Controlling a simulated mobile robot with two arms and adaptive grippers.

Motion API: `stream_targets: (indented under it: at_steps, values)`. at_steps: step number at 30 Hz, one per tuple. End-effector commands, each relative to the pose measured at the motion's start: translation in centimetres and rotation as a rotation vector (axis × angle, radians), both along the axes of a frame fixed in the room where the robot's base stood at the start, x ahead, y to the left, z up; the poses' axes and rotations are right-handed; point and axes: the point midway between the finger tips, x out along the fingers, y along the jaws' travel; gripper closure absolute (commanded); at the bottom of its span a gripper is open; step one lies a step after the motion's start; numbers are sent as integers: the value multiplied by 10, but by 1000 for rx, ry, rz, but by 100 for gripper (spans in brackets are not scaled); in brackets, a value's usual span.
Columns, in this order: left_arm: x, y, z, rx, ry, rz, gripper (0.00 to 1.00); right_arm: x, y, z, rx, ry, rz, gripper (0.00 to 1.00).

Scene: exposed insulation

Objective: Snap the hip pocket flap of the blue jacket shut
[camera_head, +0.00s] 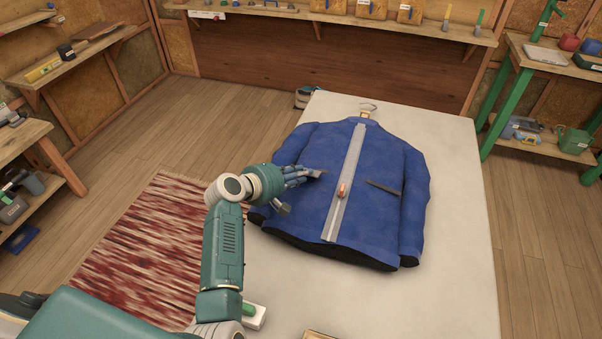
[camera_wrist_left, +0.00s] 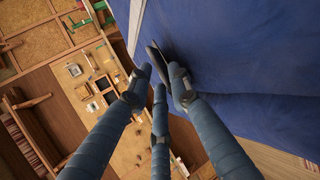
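The blue jacket (camera_head: 312,205) lies spread on the pale table, its grey zip strip (camera_head: 345,180) running down the middle. A small dark hip pocket flap (camera_head: 317,173) shows on the left half, right at my left gripper's fingertips; it also shows in the left wrist view (camera_wrist_left: 155,58), standing out from the cloth. My left gripper (camera_head: 296,188) is over the jacket's left side with its fingers apart. In the left wrist view its fingertips (camera_wrist_left: 161,77) are close around the flap's near end; contact is unclear. Another dark flap (camera_head: 383,187) is on the right half. My right gripper is out of view.
An orange zip pull (camera_head: 342,191) sits on the strip. A hanger hook (camera_head: 368,107) sticks out at the collar. A white block with a green top (camera_head: 250,312) is beside my left arm.

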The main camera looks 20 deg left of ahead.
Motion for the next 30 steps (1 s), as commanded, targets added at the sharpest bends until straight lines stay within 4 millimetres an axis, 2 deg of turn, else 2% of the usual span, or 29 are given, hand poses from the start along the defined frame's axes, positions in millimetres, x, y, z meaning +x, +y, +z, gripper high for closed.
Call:
stream_targets:
  at_steps: [10,11,13,14,19,25,30]
  values:
    - [4,-2,-2,0,1,0,81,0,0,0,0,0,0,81]
    - [4,-2,-2,0,1,0,85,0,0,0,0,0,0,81]
    - [4,-2,-2,0,1,0,99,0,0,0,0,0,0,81]
    - [4,-2,-2,0,1,0,100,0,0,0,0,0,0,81]
    - [3,-2,-5,1,-4,0,100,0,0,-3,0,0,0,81]
    - [0,-1,-15,2,-84,-1,100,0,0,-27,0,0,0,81]
    - [-1,-2,-11,1,-125,1,100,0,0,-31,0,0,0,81]
